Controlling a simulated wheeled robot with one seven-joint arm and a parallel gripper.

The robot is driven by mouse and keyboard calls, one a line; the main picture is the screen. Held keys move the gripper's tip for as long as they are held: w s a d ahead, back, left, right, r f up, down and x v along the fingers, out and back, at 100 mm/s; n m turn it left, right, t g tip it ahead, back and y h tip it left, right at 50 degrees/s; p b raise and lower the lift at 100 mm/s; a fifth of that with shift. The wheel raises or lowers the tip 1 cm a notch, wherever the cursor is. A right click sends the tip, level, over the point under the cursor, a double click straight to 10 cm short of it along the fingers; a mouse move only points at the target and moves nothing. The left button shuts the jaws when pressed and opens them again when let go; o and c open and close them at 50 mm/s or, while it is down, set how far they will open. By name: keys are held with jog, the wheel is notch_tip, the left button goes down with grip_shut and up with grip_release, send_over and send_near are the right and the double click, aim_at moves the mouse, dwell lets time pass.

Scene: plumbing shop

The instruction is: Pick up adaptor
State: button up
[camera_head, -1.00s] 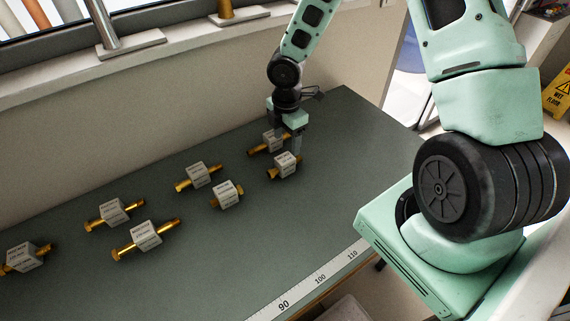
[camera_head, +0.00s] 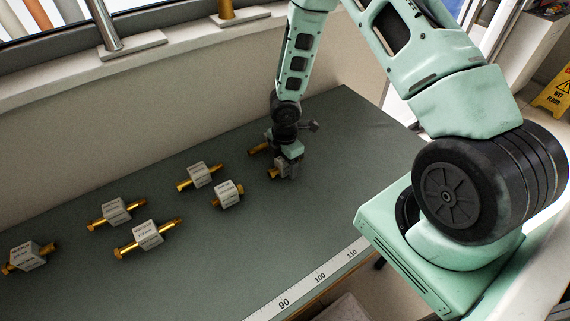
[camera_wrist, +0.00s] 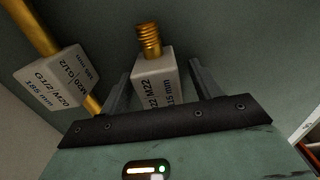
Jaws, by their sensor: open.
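Several brass fittings, each with a pale labelled block around its middle, lie on the dark green bench. In the wrist view, one short fitting with a threaded brass end (camera_wrist: 154,75) sits between the two fingers of my gripper (camera_wrist: 158,85). The fingers stand open on either side of its block. In the head view, my gripper (camera_head: 287,163) is down at that fitting (camera_head: 280,172) and partly hides it.
Other fittings lie to the left on the bench: one (camera_head: 200,176), a short one (camera_head: 229,195), one (camera_head: 145,235), one (camera_head: 115,211) and one at the far left (camera_head: 28,256). A ruler strip (camera_head: 320,277) runs along the front edge. A wall stands behind.

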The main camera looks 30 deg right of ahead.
jog(key=c, duration=1.1)
jog(key=shift+c, duration=0.2)
